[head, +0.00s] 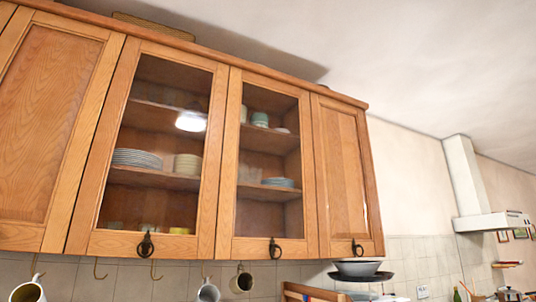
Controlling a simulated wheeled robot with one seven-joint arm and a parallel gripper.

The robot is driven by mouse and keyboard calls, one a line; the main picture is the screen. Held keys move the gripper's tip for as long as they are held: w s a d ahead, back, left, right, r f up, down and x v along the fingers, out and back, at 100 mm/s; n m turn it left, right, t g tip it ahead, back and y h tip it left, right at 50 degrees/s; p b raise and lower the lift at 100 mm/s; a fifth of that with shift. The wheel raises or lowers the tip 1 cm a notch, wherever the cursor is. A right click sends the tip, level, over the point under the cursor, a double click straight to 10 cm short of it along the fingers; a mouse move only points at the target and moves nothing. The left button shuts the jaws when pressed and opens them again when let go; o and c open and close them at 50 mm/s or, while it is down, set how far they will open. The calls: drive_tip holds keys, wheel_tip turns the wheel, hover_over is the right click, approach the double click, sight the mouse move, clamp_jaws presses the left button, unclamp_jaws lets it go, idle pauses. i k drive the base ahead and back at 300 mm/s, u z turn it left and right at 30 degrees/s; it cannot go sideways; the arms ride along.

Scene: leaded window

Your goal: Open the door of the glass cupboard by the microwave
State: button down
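A wooden wall cupboard fills the upper left of the head view. Its left glass door (109,150) and right glass door (229,165) both look shut. Behind the glass are stacked plates (137,159) and cups (260,119) on shelves. A dark ring handle (146,246) hangs at the bottom of the left glass door, and another ring handle (275,249) at the bottom of the right one. No microwave shows in this view. My gripper is not in view.
Solid wooden doors flank the glass ones, at the left (40,110) and the right (343,175). Mugs (208,291) hang below the cupboard. A dark pan (361,274) sits under the right end. A white range hood (475,195) stands at the far right.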

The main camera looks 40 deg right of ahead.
sight(227, 246)
drive_tip(key=z, duration=0.05)
drive_tip(key=k, duration=1)
drive_tip(key=z, duration=1.35)
drive_tip(key=i, duration=1.55)
drive_tip(key=u, duration=1.45)
